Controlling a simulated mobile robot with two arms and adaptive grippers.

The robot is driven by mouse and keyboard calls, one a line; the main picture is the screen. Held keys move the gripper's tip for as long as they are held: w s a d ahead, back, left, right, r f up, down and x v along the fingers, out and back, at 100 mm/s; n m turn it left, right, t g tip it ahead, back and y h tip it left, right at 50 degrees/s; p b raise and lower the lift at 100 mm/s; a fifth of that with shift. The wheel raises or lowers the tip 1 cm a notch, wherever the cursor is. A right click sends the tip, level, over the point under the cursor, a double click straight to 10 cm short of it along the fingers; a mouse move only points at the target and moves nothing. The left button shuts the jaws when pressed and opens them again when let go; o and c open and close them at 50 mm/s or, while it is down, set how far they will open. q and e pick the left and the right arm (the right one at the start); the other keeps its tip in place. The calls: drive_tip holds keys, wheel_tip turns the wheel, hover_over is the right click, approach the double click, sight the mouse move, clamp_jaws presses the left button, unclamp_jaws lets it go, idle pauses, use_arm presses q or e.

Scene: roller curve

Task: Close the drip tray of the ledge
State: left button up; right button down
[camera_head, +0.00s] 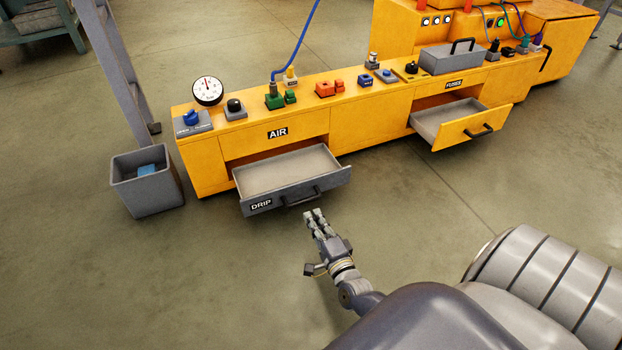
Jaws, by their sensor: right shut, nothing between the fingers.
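The grey drip tray (285,171), labelled DRIP, is pulled out of the yellow ledge (365,123) below the AIR label. Its dark handle (302,198) is on the front panel. The tray looks empty inside. My right gripper (315,215) is shut and empty, just in front of the tray's front panel and near the handle. Whether its fingertips touch the tray or the handle, I cannot tell. My left gripper is not in view.
A yellow FUSES drawer (468,129) stands open further right. A grey bin (148,183) with something blue inside stands left of the ledge. A grey box (463,57), a gauge (208,91) and several controls are on top of the ledge. The floor in front is clear.

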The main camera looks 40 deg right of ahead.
sight(296, 185)
drive_tip(key=b+x, duration=0.5)
drive_tip(key=x, duration=0.5)
drive_tip(key=shift+a+f, duration=0.1)
drive_tip(key=shift+f, duration=0.1)
drive_tip(key=shift+w+r, duration=0.15)
drive_tip(key=shift+w, duration=0.4)
